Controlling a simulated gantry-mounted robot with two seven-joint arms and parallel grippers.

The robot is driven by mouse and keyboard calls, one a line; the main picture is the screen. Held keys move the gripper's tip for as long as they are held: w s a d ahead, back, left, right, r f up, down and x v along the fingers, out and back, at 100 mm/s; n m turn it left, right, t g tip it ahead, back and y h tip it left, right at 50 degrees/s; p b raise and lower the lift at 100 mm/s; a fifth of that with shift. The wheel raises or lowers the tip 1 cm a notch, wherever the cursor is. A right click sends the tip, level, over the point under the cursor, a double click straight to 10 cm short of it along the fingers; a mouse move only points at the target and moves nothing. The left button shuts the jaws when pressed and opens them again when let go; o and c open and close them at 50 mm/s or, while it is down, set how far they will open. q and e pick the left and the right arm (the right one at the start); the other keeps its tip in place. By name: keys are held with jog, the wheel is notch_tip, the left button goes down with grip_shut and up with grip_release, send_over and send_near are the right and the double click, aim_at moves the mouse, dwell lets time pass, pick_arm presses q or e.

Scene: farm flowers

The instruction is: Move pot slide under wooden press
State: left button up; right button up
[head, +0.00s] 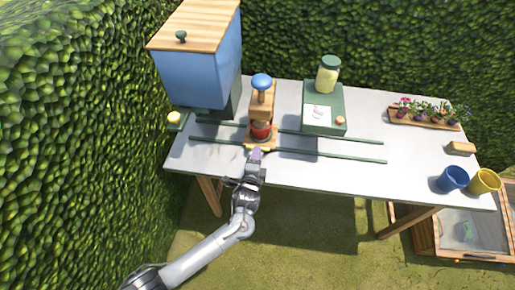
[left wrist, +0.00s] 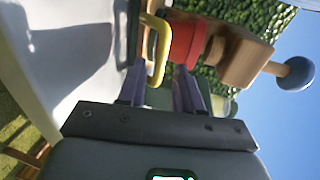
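The wooden press (head: 264,103) with its blue knob stands near the left part of the table; it also shows in the left wrist view (left wrist: 243,62). A red pot (head: 261,130) sits directly below the press block; it also shows in the left wrist view (left wrist: 186,42). The yellow handle (left wrist: 159,50) of the pot slide reaches toward my left gripper. My left gripper (head: 256,155) is at the table's front side by the slide. Its purple fingers (left wrist: 162,85) are apart, with the handle's end at the gap between them. I cannot tell whether they touch it. My right gripper is out of view.
Two green rails (head: 333,155) run along the table (head: 300,172). A blue hopper (head: 200,75) stands at left. A green box (head: 335,97) with a jar (head: 328,75) is behind the rails. Blue (head: 452,179) and yellow (head: 484,181) cups stand at right.

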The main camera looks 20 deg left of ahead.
pick_arm(q)
jog(key=p+v, duration=0.1)
jog(key=v, duration=0.5)
jog(key=shift+s, duration=0.2)
jog(key=shift+f, duration=0.1)
jog(key=s+a+f+n+g, duration=0.1)
jog(key=s+a+f+g, duration=0.1)
jog(key=s+f, duration=0.35)
jog(key=s+a+f+n+g, duration=0.2)
jog(key=s, duration=0.6)
jog(key=s+a+r+n+g+h, duration=0.1)
jog(key=s+a+r+n+g, duration=0.1)
jog(key=s+r+n+g, duration=0.45)
jog(key=s+a+r+n+g+h, duration=0.15)
jog(key=s+r+n, duration=0.3)
jog(key=s, duration=0.55)
notch_tip(320, 180, up, 29)
jog(key=p, duration=2.9)
jog(key=shift+d+f, duration=0.2)
jog(key=shift+d, duration=0.1)
